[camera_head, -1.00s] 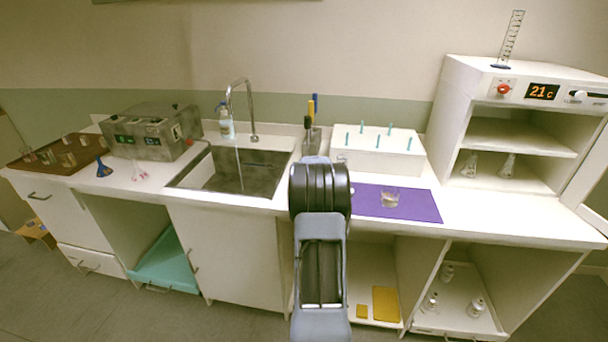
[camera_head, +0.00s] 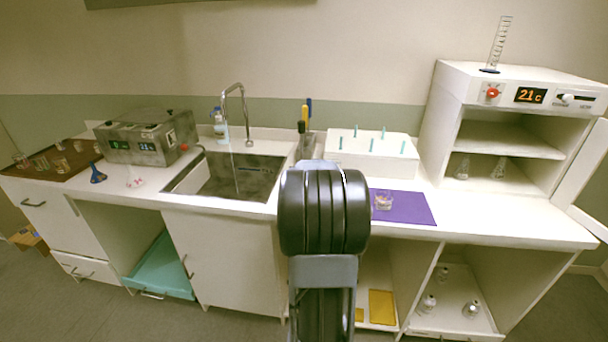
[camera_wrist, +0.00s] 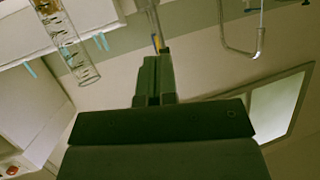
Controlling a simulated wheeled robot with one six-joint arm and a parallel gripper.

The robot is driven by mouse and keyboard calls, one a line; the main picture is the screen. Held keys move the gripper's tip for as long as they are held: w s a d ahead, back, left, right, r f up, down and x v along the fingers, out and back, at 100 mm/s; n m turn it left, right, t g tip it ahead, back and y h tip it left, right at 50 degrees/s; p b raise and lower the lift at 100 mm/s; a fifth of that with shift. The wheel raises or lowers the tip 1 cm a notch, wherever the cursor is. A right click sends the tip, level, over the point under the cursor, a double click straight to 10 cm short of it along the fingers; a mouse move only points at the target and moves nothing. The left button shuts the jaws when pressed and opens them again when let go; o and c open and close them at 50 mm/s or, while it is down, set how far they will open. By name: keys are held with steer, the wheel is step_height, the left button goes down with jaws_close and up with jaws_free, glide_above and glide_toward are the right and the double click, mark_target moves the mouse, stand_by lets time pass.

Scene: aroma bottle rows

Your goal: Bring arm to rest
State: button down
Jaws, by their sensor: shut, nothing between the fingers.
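In the wrist view my gripper (camera_wrist: 153,80) is shut, its two dark fingers side by side with nothing held between them. In the head view my arm is folded in the lower middle, and its black joint covers part of the counter. My gripper cannot be made out there. The arm hides the left part of the purple mat (camera_head: 412,214), on which a small glass beaker (camera_head: 384,202) with pinkish content stands. The white rack (camera_head: 370,158) with teal pegs stands behind the arm.
A sink (camera_head: 228,178) with a tap (camera_head: 243,110) lies left of my arm. Glassware stands at far left.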

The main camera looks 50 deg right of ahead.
steer(key=shift+s+a+r, duration=0.3)
steer(key=shift+s+a, duration=0.05)
steer(key=shift+s, duration=0.15)
steer(key=s+a+f+g+y, duration=0.3)
steer(key=s+a+f+g, duration=0.2)
steer(key=s+a+f, duration=0.15)
steer(key=s+a+r+n+y, duration=0.1)
steer(key=s+a+n+y, duration=0.1)
steer(key=a, duration=0.9)
steer(key=s+a+r+n+g+y, duration=0.1)
steer(key=a+n, duration=0.3)
steer(key=a, duration=0.7)
steer(key=s+a+r+n+y, duration=0.1)
steer(key=s+a+n+y, duration=0.2)
steer(key=a, duration=0.8)
steer(key=shift+s+n+g, duration=0.3)
steer(key=shift+s, duration=0.3)
